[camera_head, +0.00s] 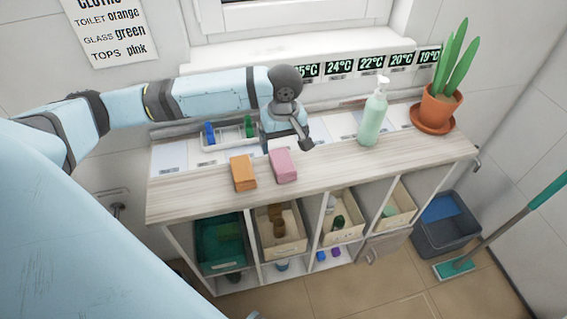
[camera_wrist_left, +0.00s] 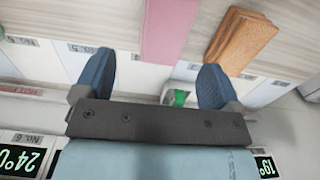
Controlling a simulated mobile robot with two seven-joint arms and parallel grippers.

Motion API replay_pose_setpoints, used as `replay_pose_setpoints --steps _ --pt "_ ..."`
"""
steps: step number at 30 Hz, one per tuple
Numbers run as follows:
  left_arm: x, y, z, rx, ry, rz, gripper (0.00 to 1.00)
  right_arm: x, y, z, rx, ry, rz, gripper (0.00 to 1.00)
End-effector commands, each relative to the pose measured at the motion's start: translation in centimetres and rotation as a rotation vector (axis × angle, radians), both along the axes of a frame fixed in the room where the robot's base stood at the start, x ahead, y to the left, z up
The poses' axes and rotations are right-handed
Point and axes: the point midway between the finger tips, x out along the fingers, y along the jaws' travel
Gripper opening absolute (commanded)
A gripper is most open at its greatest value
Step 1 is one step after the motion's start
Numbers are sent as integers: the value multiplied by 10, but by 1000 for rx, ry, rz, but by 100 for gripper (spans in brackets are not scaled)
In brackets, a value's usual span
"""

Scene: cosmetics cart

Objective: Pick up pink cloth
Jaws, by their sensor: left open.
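The pink cloth (camera_head: 283,165) is a folded block lying on the wooden cart top, just right of the orange cloth. In the left wrist view the pink cloth (camera_wrist_left: 168,30) lies ahead of the fingertips, roughly between their lines. My left gripper (camera_head: 292,140) is over the back of the cart, just behind the pink cloth. The left wrist view shows the gripper (camera_wrist_left: 154,68) with its two blue fingers spread and nothing between them; they appear apart from the cloth. My right gripper is in neither view.
The orange cloth (camera_head: 243,172) lies beside the pink one. A white tray (camera_head: 222,142) with blue and green items stands behind. A green pump bottle (camera_head: 373,115) and potted plant (camera_head: 440,104) stand right. Several bins fill shelves below. The front top is clear.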

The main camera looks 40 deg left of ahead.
Motion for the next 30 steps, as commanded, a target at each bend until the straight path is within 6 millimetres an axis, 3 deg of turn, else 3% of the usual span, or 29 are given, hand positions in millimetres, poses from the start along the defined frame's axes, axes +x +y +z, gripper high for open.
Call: replay_pose_setpoints --steps 8,16,26,30 --pt "0 1 -24 0 0 0 89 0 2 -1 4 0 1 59" --pt "-2 3 -63 0 0 -1 89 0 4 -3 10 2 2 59" --pt "-2 3 -69 0 -1 -1 89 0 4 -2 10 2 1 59" --pt "-2 3 -69 0 -1 -1 57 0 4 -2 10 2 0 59"
